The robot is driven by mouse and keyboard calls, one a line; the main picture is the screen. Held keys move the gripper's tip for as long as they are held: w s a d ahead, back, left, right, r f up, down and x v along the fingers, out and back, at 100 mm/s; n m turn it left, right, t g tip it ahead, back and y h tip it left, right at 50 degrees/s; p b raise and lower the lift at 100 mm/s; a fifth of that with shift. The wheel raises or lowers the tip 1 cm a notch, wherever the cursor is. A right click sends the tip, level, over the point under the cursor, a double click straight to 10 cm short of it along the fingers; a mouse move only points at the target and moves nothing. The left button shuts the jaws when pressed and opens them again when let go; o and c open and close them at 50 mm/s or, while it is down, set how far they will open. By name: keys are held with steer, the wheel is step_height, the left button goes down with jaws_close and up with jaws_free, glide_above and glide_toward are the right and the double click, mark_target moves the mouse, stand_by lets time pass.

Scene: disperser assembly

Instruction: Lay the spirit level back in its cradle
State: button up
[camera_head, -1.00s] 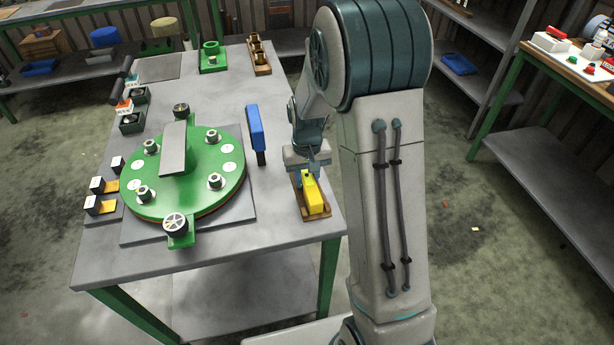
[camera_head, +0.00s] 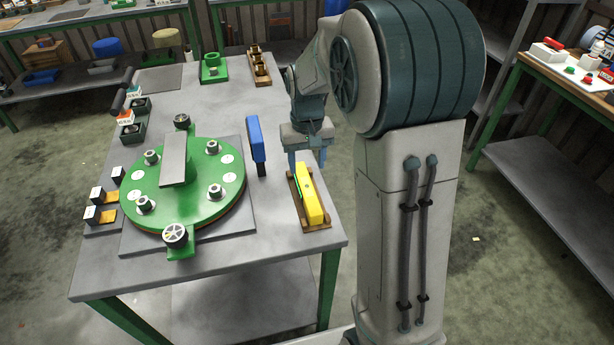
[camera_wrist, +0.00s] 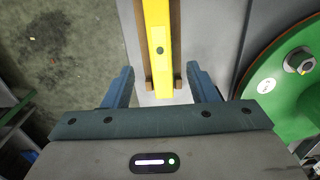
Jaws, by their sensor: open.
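The yellow spirit level (camera_head: 309,194) lies in its wooden cradle (camera_head: 320,226) near the right edge of the grey table. In the wrist view the level (camera_wrist: 157,40) sits lengthwise between the cradle's brown sides (camera_wrist: 176,50). My gripper (camera_head: 308,163) is at the level's far end, just behind the cradle. In the wrist view its two blue fingers (camera_wrist: 160,82) are spread wide, one on each side of the level's end, apart from it. Nothing is between them in grip.
The green round disperser plate (camera_head: 205,190) fills the table's middle left. A green fixture (camera_head: 214,68) and a wooden holder (camera_head: 260,68) stand at the back. The table's right edge is close to the cradle.

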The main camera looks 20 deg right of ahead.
steer(key=s+r+t, duration=0.1)
steer(key=s+r, duration=0.2)
steer(key=s, duration=0.7)
steer(key=s+r+t, duration=0.2)
steer(key=s+r, duration=0.1)
steer(key=s, duration=0.8)
steer(key=shift+r, duration=0.15)
